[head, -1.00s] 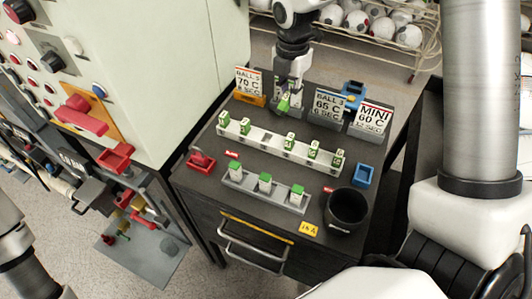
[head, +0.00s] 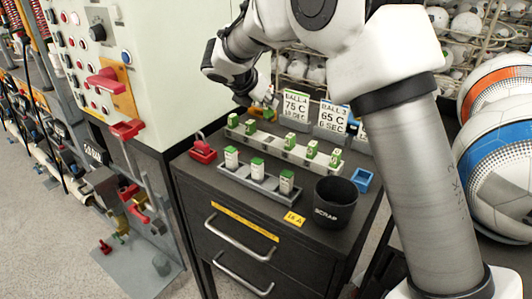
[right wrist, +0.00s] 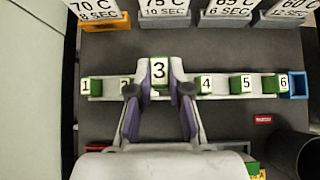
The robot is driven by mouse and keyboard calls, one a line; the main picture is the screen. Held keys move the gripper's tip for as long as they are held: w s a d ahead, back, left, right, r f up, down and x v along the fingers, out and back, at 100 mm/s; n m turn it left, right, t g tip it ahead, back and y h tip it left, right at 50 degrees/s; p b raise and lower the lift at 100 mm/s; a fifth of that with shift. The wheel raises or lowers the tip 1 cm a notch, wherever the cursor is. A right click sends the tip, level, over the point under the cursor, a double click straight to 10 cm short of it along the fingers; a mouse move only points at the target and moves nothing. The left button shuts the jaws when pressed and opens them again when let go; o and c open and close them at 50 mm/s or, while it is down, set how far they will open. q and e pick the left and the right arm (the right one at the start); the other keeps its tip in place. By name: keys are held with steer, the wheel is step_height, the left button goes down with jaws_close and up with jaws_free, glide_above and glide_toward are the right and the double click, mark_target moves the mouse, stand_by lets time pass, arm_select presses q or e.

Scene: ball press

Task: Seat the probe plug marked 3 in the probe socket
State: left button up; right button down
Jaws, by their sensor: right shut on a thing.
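The probe plug marked 3 (right wrist: 159,72) is a green block with a white numbered face. My right gripper (right wrist: 160,92) is shut on it, with one finger on each side, and its number faces the wrist camera. In the head view my right gripper (head: 264,102) is at the back of the black cabinet top, behind the white plug rack (head: 273,146), partly hidden by my arm. Plugs 1 (right wrist: 90,86), 4 (right wrist: 205,85), 5 (right wrist: 242,85) and others stand in the rack. I cannot clearly make out the probe socket. My left gripper is out of view.
Sign cards (head: 295,106) stand behind the rack. The press panel (head: 125,40) rises at left.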

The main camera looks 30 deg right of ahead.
steer(key=f, duration=0.4)
steer(key=f+b, duration=0.1)
steer(key=f, duration=0.3)
steer(key=shift+s+f, duration=0.2)
steer(key=shift+f, duration=0.05)
steer(key=shift+s+r, duration=0.1)
steer(key=c, duration=1.1)
jaws_free()
steer(key=shift+r, duration=0.15)
steer(key=p+v, duration=0.1)
steer(key=v, duration=1)
steer(key=shift+s+a+r, duration=0.2)
steer(key=shift+a, duration=0.1)
